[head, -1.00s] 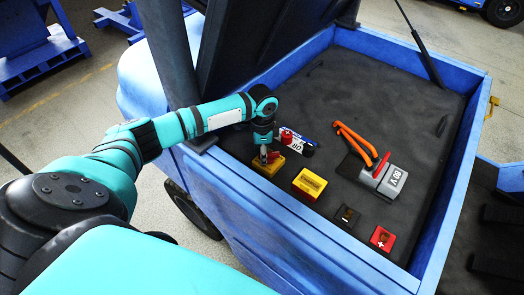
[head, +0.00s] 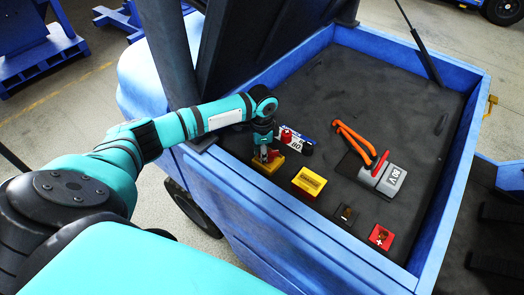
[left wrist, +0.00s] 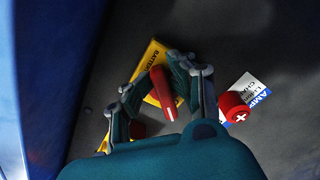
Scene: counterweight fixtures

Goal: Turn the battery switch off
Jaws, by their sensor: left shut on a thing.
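The battery switch is a yellow block (head: 266,168) with a red handle, near the left wall of the blue tray-like compartment. In the left wrist view its yellow plate (left wrist: 152,62) carries partly hidden black lettering, and the red handle (left wrist: 162,92) stands between my fingers. My left gripper (head: 266,154) reaches down onto the switch and is shut on the red handle; it also shows in the left wrist view (left wrist: 160,82). The fingers hide part of the handle and plate. My right gripper is in neither view.
A white-and-blue labelled part (head: 298,143) with a red plus cap (head: 286,134) lies close beside my gripper. A yellow box (head: 309,182), black and red terminals (head: 381,237), and a grey 80 V connector (head: 383,178) with orange cables stand rightward. Blue walls (head: 310,248) surround them.

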